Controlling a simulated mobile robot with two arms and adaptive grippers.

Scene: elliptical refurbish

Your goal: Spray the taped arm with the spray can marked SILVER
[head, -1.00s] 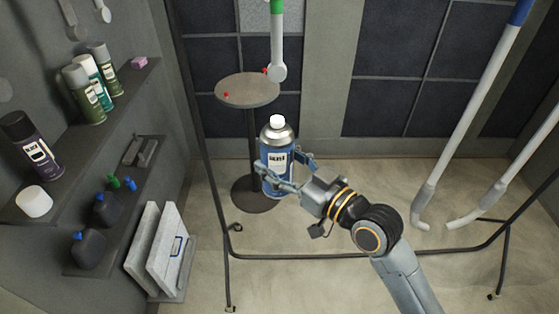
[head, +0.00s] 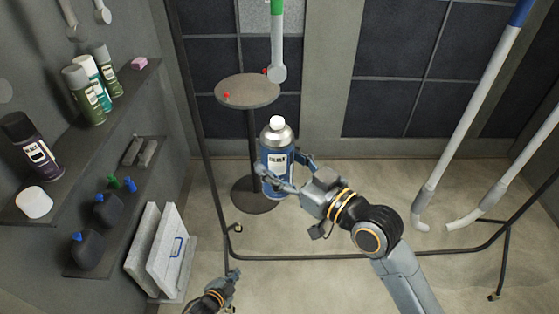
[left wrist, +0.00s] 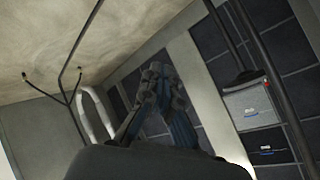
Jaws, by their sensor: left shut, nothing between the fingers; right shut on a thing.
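A blue spray can (head: 276,185) with a white cap and a white label stands upright in my right gripper (head: 291,177). The label's small print looks like SILVER. My right gripper is shut around the can's body, in front of the round stand. A grey-white arm (head: 278,45) with a green band hangs above and behind the can. A longer white arm (head: 466,115) with a blue top end hangs at right; which one is taped I cannot tell. My left gripper (head: 233,274) is low at the bottom, shut and empty; its fingers (left wrist: 158,75) also show in the left wrist view.
A round stand (head: 245,91) with small red bits is behind the can. Shelves (head: 95,135) with several cans and bottles line the left wall. A dark frame (head: 330,257) crosses the floor. Another white arm (head: 510,180) hangs far right. A grey box (left wrist: 250,102) shows in the left wrist view.

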